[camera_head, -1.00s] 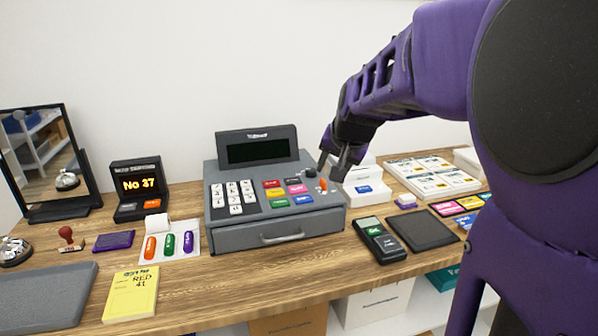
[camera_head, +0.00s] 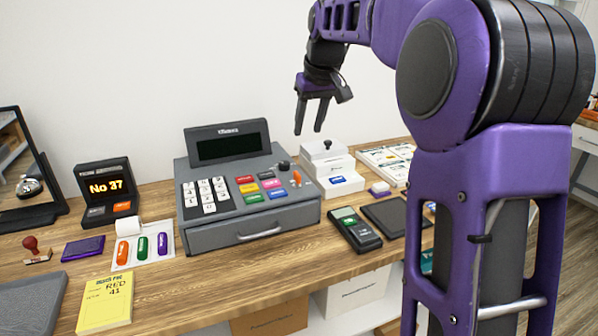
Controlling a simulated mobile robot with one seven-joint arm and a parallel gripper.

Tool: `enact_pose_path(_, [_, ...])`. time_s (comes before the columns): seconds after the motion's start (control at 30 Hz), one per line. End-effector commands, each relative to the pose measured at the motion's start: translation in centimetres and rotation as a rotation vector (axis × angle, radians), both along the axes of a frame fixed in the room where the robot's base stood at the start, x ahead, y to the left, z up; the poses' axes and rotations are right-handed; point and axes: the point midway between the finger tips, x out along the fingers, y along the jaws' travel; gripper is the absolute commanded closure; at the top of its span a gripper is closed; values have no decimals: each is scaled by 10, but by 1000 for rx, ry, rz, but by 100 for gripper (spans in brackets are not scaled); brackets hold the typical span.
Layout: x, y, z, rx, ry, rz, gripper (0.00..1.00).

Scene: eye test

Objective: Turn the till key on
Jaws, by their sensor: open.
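The grey cash register (camera_head: 250,215) stands on the wooden counter, with white number keys and several coloured keys on its sloping top. Its display (camera_head: 229,146) is dark. At the right of its top are a small orange piece (camera_head: 296,177), perhaps the till key, and a black knob (camera_head: 284,165) behind it. How the orange piece is turned is too small to tell. The drawer (camera_head: 258,233) is shut. My gripper (camera_head: 309,130) is open and empty, pointing down in the air above the register's back right, clear of it.
A white boxy device (camera_head: 337,180) stands right of the register, and a card terminal (camera_head: 355,230) in front of it. A lit "No 37" display (camera_head: 106,188) and a yellow pad (camera_head: 105,301) are at left. The counter before the drawer is clear.

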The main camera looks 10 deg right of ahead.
Motion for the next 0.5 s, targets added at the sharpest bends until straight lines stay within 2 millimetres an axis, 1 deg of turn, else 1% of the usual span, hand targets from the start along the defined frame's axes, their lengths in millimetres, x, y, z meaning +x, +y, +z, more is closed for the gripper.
enact_pose_path(0.03, [2,1,-9,0,3,0,55])
enact_pose_path(0.17, [11,3,-32,1,4,0,55])
enact_pose_path(0.5, [39,9,-102,3,5,-1,55])
